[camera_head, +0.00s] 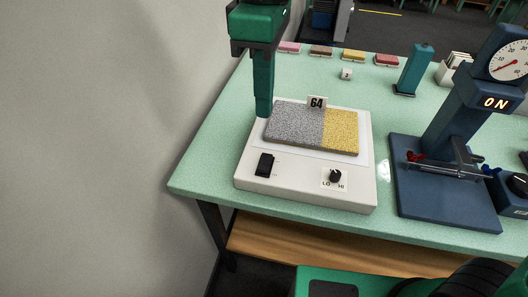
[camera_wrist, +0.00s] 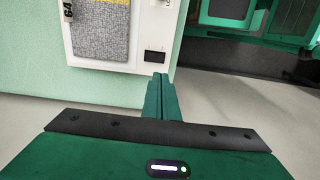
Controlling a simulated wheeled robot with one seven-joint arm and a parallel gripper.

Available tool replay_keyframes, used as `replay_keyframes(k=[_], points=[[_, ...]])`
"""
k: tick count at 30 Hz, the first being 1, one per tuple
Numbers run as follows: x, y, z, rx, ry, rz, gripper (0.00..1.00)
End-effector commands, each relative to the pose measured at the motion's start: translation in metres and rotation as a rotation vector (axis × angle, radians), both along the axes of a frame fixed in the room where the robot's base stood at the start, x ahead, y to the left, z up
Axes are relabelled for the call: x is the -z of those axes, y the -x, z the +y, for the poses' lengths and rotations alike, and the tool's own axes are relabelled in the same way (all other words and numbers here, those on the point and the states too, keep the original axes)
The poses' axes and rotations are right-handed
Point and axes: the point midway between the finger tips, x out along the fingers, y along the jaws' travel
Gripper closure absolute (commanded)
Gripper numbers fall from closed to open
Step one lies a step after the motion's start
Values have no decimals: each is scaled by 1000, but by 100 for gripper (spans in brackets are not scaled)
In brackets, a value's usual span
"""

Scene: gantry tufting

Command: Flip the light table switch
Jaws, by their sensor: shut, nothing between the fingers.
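The light table (camera_head: 303,187) is a low white box on the green table. A black rocker switch (camera_head: 265,165) sits at its front left; it also shows in the wrist view (camera_wrist: 154,57). My gripper (camera_head: 263,112) comes down from above at the light table's back left corner, behind the switch in the head view. Its green fingers are shut and empty. In the wrist view the fingertips (camera_wrist: 160,77) show just below the switch, and I see no contact. The switch's exact tilt is too small to tell.
A grey and yellow sample (camera_head: 310,128) with a "64" tag lies on the light table. A LO/HI knob (camera_head: 336,176) is at its front right. A blue gauge stand (camera_head: 440,150) reading "ON" stands to the right. A green post (camera_head: 415,70) and several coloured swatches (camera_head: 353,56) are behind.

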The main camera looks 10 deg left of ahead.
Motion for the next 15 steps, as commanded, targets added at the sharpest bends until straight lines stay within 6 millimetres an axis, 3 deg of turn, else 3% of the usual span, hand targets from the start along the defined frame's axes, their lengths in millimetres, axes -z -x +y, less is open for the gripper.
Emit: replay_keyframes(k=[7,15], points=[[12,1,1,-3,1,2,100],[59,3,1,-4,3,2,100]])
